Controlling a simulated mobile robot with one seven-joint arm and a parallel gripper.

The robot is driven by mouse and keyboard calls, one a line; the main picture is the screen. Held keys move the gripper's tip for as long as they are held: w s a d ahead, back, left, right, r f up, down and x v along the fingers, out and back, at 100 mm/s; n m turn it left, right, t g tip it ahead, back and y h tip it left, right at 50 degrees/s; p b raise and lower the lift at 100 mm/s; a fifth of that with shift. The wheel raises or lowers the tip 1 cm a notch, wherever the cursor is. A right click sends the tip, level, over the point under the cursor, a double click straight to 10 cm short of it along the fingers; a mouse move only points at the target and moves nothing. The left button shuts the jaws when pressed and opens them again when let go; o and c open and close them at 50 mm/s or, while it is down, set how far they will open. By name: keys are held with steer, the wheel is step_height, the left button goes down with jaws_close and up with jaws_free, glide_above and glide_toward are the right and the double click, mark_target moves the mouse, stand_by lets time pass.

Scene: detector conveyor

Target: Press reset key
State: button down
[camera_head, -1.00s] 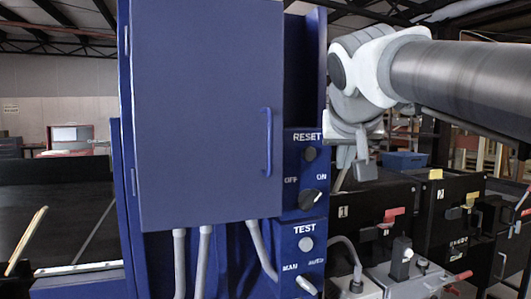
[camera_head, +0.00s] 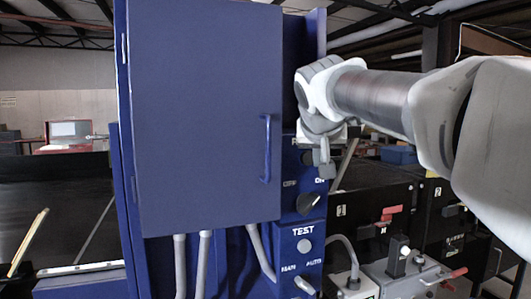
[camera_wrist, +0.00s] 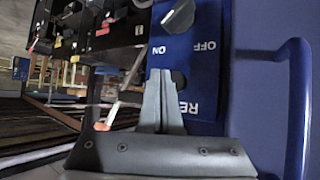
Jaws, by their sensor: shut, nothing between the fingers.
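The blue control box (camera_head: 292,200) carries a RESET panel with a dark round reset key. In the wrist view the RESET panel (camera_wrist: 215,75) appears upside down. The dark reset key (camera_wrist: 179,78) shows just beside my gripper's fingertips (camera_wrist: 163,72). My gripper is shut and empty, its fingers overlapping part of the RESET lettering. I cannot tell whether the fingertips touch the key.
An OFF/ON knob (camera_head: 308,203) sits below the key. Below it is a TEST panel with a pale button (camera_head: 304,246) and a switch (camera_head: 305,286). A cabinet door handle (camera_head: 266,148) stands out left of the panel. Black machines (camera_head: 375,205) stand right.

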mark_target(312, 161)
steer(key=shift+w+a, duration=0.2)
steer(key=shift+w, duration=0.35)
stand_by(1.7)
steer(key=shift+w+a, duration=0.1)
steer(key=shift+w, duration=0.35)
steer(key=shift+w+a+p, duration=0.15)
steer(key=shift+w+p, duration=0.2)
steer(key=shift+w, duration=0.1)
stand_by(0.6)
steer(key=shift+s, duration=0.1)
steer(key=shift+s+d+b, duration=0.3)
steer(key=shift+s+b, duration=0.2)
steer(key=shift+s, duration=0.3)
